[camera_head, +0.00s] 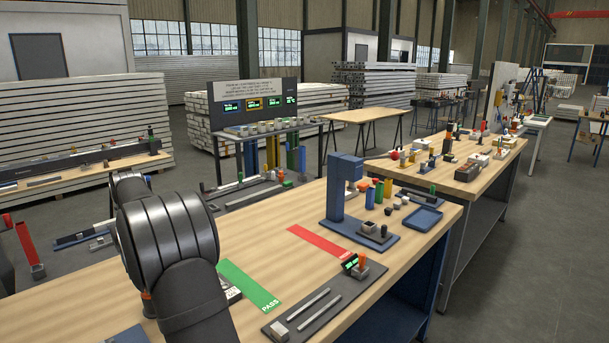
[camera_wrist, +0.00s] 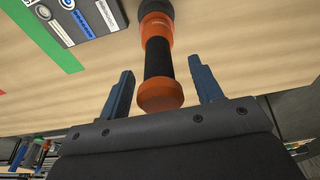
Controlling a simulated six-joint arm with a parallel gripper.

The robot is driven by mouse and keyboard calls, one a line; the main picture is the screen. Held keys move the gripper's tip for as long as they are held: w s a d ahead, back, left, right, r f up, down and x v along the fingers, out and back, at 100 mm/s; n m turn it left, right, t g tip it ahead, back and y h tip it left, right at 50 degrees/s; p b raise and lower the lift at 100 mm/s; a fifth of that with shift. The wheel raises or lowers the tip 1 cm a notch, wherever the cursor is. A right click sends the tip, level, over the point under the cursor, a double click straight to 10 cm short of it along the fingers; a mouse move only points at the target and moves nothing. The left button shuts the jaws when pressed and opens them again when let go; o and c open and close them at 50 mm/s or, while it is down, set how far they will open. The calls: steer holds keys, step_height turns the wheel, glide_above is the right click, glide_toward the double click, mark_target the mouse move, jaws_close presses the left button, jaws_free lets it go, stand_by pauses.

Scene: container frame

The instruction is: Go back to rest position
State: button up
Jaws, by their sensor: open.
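My gripper (camera_wrist: 162,66) is open in the wrist view, with its two blue-grey fingers apart. A black cylindrical piece with orange ends (camera_wrist: 158,62) shows between and beyond the fingers, over the wooden table. A gap shows on each side of it, so the fingers do not appear to touch it. In the head view my dark arm fills the lower left and hides the gripper. A small orange bit (camera_head: 147,296) shows at the arm's left edge.
On the wooden bench (camera_head: 270,235) lie a green PASS strip (camera_head: 248,287) and a red strip (camera_head: 320,242). A grey panel device (camera_wrist: 75,18) is near the gripper. A blue stand (camera_head: 345,205) and a dark tray with rods (camera_head: 310,308) stand to the right.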

steer(key=r, duration=0.4)
steer(key=d+r, duration=0.1)
steer(key=r, duration=0.3)
steer(key=s+r, duration=0.1)
steer(key=r, duration=0.3)
steer(key=shift+s+d, duration=0.1)
steer(key=shift+d, duration=0.05)
steer(key=f, duration=0.4)
steer(key=a+f, duration=0.1)
steer(key=f, duration=0.3)
steer(key=w+f, duration=0.1)
steer(key=f, duration=0.3)
steer(key=shift+w+a+f, duration=0.1)
steer(key=shift+a+f, duration=0.05)
steer(key=shift+f, duration=0.15)
step_height(320, 180, up, 4)
steer(key=shift+f, duration=0.1)
steer(key=shift+d+r, duration=0.4)
steer(key=shift+r, duration=0.1)
steer(key=shift+w, duration=0.1)
